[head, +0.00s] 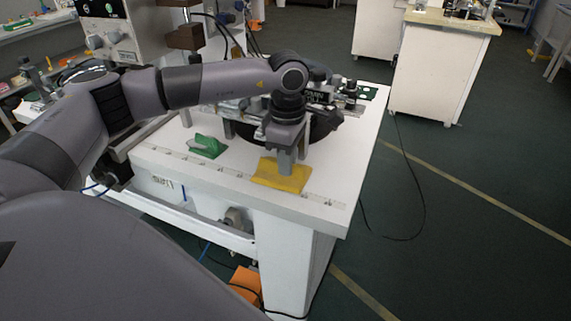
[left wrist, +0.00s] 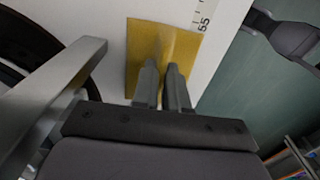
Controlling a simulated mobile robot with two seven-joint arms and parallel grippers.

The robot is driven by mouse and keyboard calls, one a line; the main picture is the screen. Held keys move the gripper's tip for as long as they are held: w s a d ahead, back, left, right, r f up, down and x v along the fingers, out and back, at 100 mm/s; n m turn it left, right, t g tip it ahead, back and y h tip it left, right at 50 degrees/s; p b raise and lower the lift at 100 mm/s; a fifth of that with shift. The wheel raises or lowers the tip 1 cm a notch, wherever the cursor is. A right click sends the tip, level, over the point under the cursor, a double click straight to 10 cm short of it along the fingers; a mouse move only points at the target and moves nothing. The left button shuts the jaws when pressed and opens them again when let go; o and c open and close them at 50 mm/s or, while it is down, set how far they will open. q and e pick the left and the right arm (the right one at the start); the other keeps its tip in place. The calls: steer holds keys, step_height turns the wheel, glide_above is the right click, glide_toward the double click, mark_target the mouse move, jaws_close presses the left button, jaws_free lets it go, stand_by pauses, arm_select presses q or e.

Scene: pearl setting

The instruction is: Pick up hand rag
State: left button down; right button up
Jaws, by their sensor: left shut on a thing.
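The hand rag is a yellow cloth (head: 281,177) lying at the front right of the white table. It also shows in the left wrist view (left wrist: 141,45), flat at its edges with a raised fold in the middle. My left gripper (head: 286,170) points straight down onto the cloth. In the left wrist view its fingers (left wrist: 163,75) are close together on the raised fold, shut on the cloth. The cloth appears to rest on the table. My right gripper is not in view.
A green cloth-like item (head: 207,146) lies to the left on the white table (head: 222,174). A dark round machine with metal parts (head: 326,124) stands just behind my left gripper. A ruler strip (left wrist: 205,14) runs along the table. Open floor lies to the right.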

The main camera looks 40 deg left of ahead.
arm_select(q)
steer(key=shift+r, duration=0.4)
step_height(320, 180, up, 3)
steer(key=shift+f, duration=0.2)
steer(key=s+d+b, duration=0.3)
steer(key=s+d, duration=0.1)
steer(key=s, duration=1.3)
steer(key=shift+s+f, duration=0.15)
steer(key=shift+s, duration=0.15)
steer(key=shift+d, duration=0.1)
steer(key=w+a, duration=0.1)
steer(key=w, duration=0.4)
steer(key=w+a+p, duration=0.1)
steer(key=w, duration=0.4)
steer(key=w+a+p, duration=0.1)
steer(key=w, duration=0.5)
steer(key=shift+w+a, duration=0.1)
steer(key=shift+a, duration=0.3)
steer(key=shift+w+a+f+p, duration=0.15)
steer(key=shift+w+p, duration=0.1)
steer(key=shift+w, duration=0.15)
steer(key=shift+w+a+f+p, duration=0.1)
steer(key=shift+w+p, duration=0.15)
steer(key=shift+w, duration=0.1)
step_height(320, 180, down, 2)
steer(key=shift+f, duration=0.3)
